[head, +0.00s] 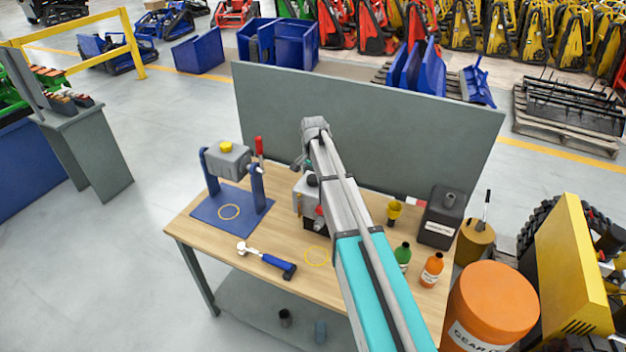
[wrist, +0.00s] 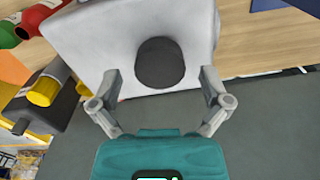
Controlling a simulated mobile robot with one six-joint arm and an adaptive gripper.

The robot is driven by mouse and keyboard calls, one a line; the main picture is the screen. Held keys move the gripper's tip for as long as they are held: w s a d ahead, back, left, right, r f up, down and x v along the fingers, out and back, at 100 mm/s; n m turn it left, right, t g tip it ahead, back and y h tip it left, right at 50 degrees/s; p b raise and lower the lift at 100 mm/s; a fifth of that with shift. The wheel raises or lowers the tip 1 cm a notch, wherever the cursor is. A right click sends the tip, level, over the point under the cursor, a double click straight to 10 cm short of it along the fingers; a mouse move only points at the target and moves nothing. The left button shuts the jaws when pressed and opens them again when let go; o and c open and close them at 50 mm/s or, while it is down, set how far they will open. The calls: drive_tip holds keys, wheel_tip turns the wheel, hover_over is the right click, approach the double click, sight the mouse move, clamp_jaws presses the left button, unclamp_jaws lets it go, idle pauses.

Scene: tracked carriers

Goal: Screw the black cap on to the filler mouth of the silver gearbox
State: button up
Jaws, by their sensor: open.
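The silver gearbox (head: 302,187) stands on the wooden table, partly hidden behind my arm. It fills the upper middle of the wrist view (wrist: 90,40) as a pale block. The black cap (wrist: 160,62) is on its upper face, over where a filler mouth would be; the mouth itself is hidden. The cap also shows in the head view (head: 312,180). How far it is screwed down cannot be told. My gripper (wrist: 160,78) is open, with one finger on each side of the cap and visible gaps to it. In the head view my arm hides most of the gripper.
A grey unit with a yellow cap (head: 226,147) hangs in a blue stand (head: 207,208) at left. A yellow funnel (head: 394,211), green bottle (head: 403,254), orange bottle (head: 432,268) and dark canister (head: 440,222) stand right. A grey panel (head: 380,125) rises behind.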

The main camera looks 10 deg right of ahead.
drive_tip(key=shift+n, duration=0.5)
drive_tip(key=n, duration=0.9)
idle(0.4)
drive_tip(key=shift+n, duration=0.3)
drive_tip(key=n, duration=0.9)
idle(0.4)
drive_tip(key=shift+c, duration=0.3)
